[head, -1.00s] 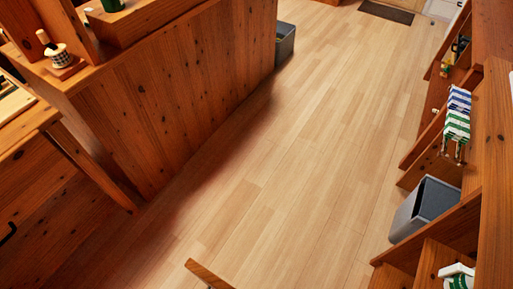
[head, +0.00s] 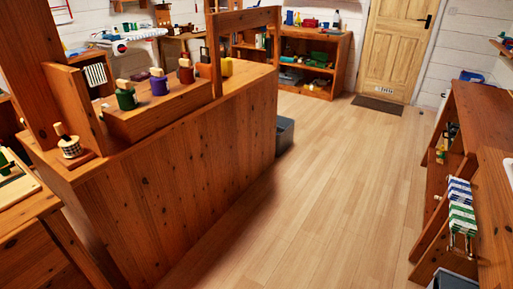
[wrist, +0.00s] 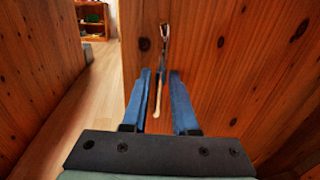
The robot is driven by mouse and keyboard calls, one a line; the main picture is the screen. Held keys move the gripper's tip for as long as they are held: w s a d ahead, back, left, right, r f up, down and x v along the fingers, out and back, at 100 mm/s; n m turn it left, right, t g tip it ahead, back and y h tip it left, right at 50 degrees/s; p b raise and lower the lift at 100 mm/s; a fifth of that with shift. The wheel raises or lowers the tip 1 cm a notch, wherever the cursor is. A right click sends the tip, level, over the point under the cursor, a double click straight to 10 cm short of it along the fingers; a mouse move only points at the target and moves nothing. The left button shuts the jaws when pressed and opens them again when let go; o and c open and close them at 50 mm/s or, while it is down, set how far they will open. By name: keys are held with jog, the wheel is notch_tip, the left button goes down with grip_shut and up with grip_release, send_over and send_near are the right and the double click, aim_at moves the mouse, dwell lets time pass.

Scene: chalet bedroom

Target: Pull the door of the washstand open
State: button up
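In the wrist view, a knotty reddish-brown wooden door panel (wrist: 205,60) faces me. Its left edge is free, with pale floor showing past it, so it appears to stand out from the furniture at right. A slim upright metal handle (wrist: 164,45) is on the panel. My gripper (wrist: 160,72) has two blue fingers, one on each side of the handle's line. They are apart, with visible gaps beside the handle, and do not appear clamped on it. The gripper and this door are not visible in the head view. I cannot identify the washstand's body with certainty.
A long wooden partition (head: 190,165) stands left of a clear floor aisle (head: 310,190). A grey bin (head: 284,133) stands at the partition's far end. A room door (head: 398,50) is at the back.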

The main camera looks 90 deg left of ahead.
jog(key=b+v, duration=0.1)
jog(key=v, duration=1.1)
